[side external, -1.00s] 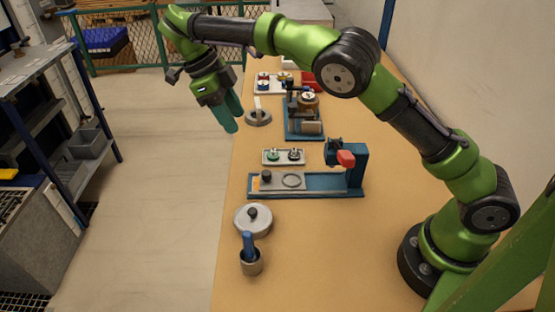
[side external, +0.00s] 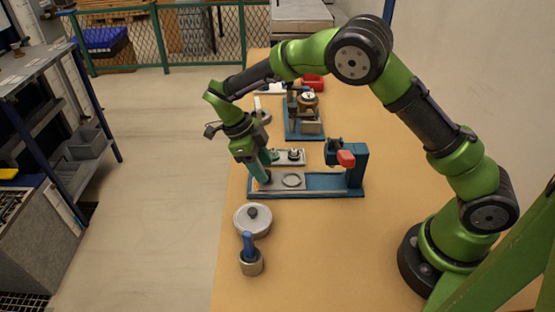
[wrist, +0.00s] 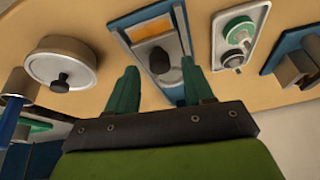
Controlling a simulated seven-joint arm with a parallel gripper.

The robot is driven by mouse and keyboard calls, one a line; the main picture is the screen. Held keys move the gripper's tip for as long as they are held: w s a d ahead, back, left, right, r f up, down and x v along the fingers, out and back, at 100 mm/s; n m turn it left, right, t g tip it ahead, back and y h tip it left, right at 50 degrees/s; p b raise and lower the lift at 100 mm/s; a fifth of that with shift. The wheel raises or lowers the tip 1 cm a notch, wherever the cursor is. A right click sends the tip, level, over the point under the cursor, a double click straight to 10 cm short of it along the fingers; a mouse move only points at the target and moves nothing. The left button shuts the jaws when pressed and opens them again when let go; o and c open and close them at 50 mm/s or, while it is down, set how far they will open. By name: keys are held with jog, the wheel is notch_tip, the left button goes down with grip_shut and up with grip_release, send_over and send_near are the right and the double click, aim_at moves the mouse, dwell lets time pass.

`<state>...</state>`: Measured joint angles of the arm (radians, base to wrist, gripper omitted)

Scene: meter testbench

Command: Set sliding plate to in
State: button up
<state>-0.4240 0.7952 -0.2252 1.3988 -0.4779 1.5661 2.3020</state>
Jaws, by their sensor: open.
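The sliding plate (side external: 305,178) is a grey plate with a ring mark, lying in a blue base (side external: 330,193) at the left end of its track. Its black knob (wrist: 160,61) shows in the wrist view, beside an orange patch. My gripper (side external: 264,180) is low over the left end of the plate, tilted. In the wrist view its two green fingers (wrist: 160,83) are apart, with the knob between and just beyond them. I cannot tell whether the fingertips reach down around the knob. In the side view my fingers hide most of the knob.
A blue post with a red part (side external: 346,159) stands at the base's right end. A small tray with green and black knobs (side external: 290,156) lies just behind. A round lidded pot (side external: 253,220) and a cup with a blue handle (side external: 250,262) stand in front. The table's right side is clear.

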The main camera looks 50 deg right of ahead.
jog(key=shift+x, duration=0.75)
grip_shut()
